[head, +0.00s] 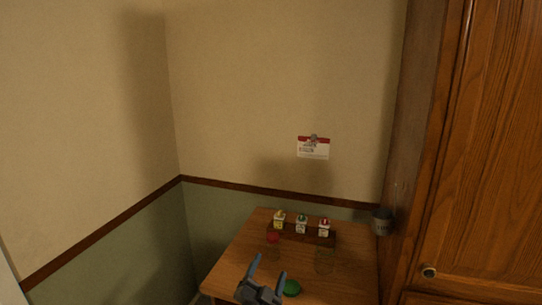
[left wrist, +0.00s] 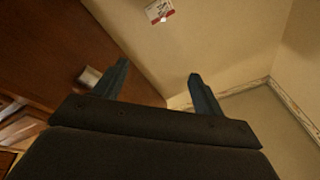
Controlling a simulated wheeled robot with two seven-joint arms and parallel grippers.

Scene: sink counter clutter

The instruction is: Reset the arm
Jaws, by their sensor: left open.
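My left gripper (head: 268,273) is in the lower middle of the head view, over the front part of a wooden table (head: 347,281). Its two fingers are spread apart with nothing between them. The left wrist view also shows the open, empty fingers (left wrist: 160,82), with wall behind them. My right gripper is in neither view.
On the table, a wooden rack (head: 312,236) holds small cartons (head: 302,224). A metal cup (head: 381,221) is beside the wooden cabinet (head: 490,150). A card (head: 313,149) hangs on the wall.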

